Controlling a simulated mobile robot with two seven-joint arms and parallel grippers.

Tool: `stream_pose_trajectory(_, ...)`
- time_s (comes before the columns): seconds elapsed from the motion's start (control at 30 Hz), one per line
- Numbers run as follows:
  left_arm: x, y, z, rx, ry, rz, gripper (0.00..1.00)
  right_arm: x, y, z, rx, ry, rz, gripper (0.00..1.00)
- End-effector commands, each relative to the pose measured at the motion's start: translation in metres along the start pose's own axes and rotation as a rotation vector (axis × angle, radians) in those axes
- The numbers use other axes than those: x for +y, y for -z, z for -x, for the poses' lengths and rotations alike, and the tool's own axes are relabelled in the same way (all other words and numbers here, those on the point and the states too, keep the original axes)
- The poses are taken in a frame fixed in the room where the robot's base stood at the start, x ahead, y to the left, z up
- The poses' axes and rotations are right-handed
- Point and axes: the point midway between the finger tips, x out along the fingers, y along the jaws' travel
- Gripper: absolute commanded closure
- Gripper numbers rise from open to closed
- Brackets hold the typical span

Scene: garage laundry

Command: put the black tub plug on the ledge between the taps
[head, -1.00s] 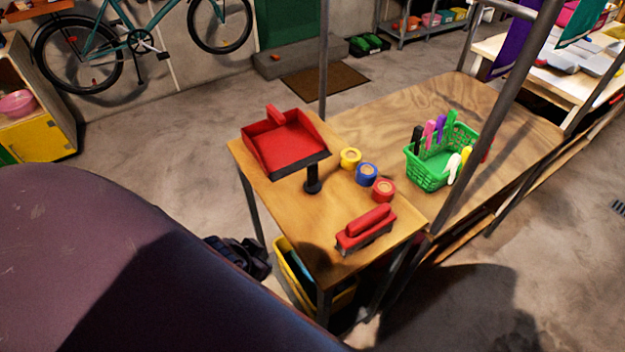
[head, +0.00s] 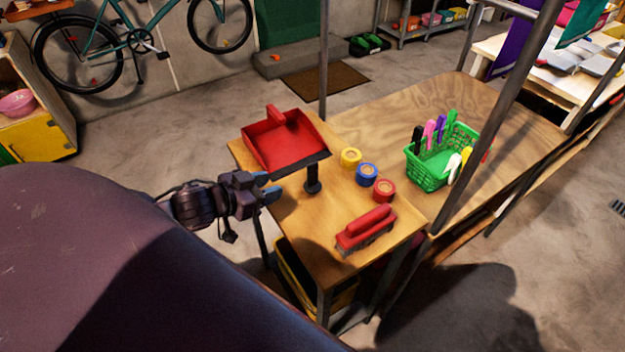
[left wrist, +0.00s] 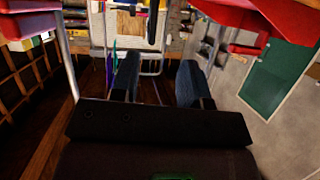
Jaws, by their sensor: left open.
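A black upright piece with a round base (head: 312,184), which looks like the tub plug, stands on the small wooden table (head: 290,225) at the front edge of the red dustpan (head: 285,140). My left gripper (head: 269,187) is open and empty at the table's left edge, left of the plug and apart from it. In the left wrist view, the open fingers (left wrist: 159,78) show, with a dark upright piece (left wrist: 153,22), probably the plug, ahead at the top. My right gripper is not in view. No taps or ledge show.
A red brush (head: 367,228) lies near the table's front. Yellow (head: 350,158), blue (head: 367,174) and red (head: 384,190) rolls lie right of the plug. A green basket (head: 428,175) of pegs stands farther right. A metal post (head: 500,115) rises at the right.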

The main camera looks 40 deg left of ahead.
Motion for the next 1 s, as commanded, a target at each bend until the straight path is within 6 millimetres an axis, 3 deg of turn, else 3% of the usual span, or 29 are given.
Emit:
stream_pose_trajectory(0.3,-0.010,0.019,-0.005,0.076,-0.141,-0.007,0.58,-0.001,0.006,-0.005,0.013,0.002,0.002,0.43)
stream_pose_trajectory(0.7,-0.004,0.023,-0.048,0.078,-0.142,-0.006,0.58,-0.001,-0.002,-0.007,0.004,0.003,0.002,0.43)
stream_pose_trajectory(1.0,-0.001,0.026,-0.061,0.078,-0.142,-0.006,0.58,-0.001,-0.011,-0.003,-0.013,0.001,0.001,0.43)
